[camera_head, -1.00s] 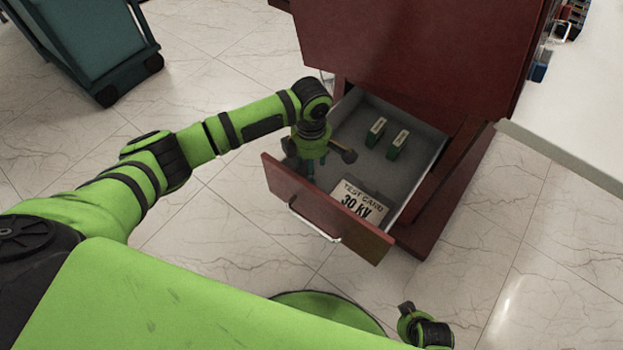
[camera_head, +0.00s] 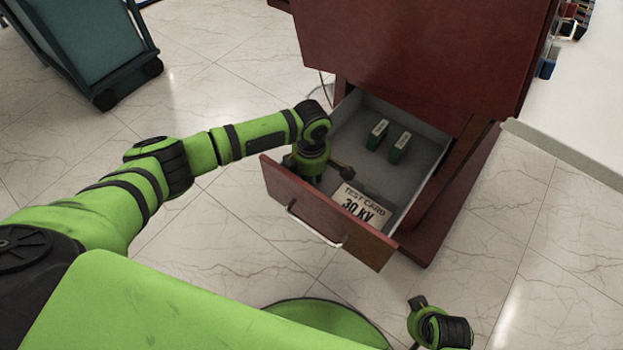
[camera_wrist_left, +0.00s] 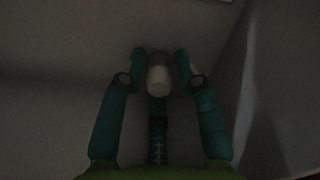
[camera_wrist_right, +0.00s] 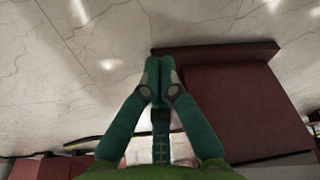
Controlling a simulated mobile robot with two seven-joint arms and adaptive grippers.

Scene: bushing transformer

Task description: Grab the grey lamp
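The lamp (camera_wrist_left: 158,80), a small pale grey cylinder, shows in the dark left wrist view. It stands between the two fingertips of my left gripper (camera_wrist_left: 160,68), which are apart on either side of it. I cannot see clear contact. In the head view my left gripper is lowered into the left part of the open drawer (camera_head: 425,160), and its own wrist and the drawer front hide its fingers and the lamp. My right gripper (camera_wrist_right: 158,72) has its fingertips together with nothing between them, over the floor near the red cabinet.
Two green boxes (camera_head: 377,134) (camera_head: 399,147) stand in the back of the drawer. A "TEST CARD 30 KV" card (camera_head: 358,208) lies near its front. The drawer front (camera_head: 335,225) and side walls surround my left gripper. A teal cart (camera_head: 90,50) stands far left.

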